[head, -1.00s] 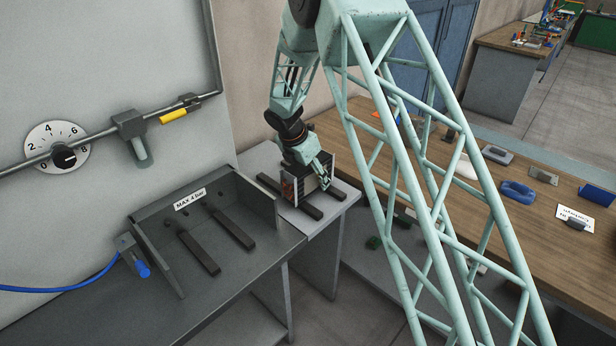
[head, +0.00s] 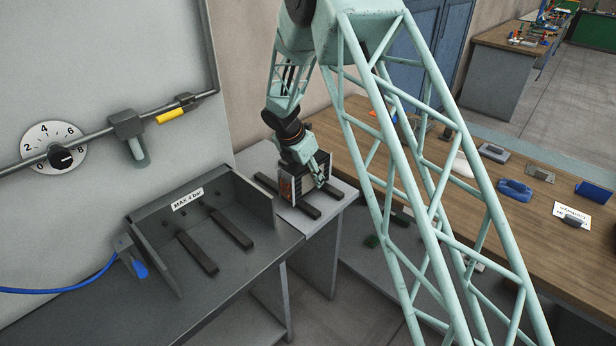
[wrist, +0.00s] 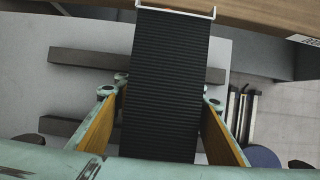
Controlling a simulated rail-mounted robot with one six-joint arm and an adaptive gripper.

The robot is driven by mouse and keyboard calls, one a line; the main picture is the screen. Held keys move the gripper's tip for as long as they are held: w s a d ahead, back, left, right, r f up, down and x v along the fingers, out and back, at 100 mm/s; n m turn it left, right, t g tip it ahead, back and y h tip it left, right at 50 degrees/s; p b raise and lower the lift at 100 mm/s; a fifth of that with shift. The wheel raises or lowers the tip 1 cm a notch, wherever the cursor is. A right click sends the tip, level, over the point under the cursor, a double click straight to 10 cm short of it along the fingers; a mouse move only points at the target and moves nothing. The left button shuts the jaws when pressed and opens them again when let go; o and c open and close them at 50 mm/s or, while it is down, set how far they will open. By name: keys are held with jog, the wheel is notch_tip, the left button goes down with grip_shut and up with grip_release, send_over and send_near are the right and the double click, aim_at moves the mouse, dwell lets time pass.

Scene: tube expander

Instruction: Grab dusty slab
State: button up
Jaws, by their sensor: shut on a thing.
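The slab, a dark finned block (head: 291,186), stands on the pale grey side table, where dark support bars lie under and around it. In the wrist view its black ribbed face (wrist: 166,85) runs between my gripper's two fingers, with a pale edge strip at the top. My gripper (head: 318,178) is over the slab and shut on it. In the wrist view the gripper (wrist: 163,105) has a wood-coloured pad on each side of the slab. I cannot tell whether the slab's underside touches the bars.
A grey open-fronted fixture (head: 205,215) with two dark bars and a "MAX 4 bar" label stands left of the side table. A wooden bench (head: 470,215) with several small items runs along the right. A pressure dial (head: 54,148) is on the left panel.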

jog(key=shift+r, duration=0.15)
jog(key=shift+r+p, duration=0.6)
jog(key=shift+r, duration=4.55)
jog(key=shift+r, duration=0.15)
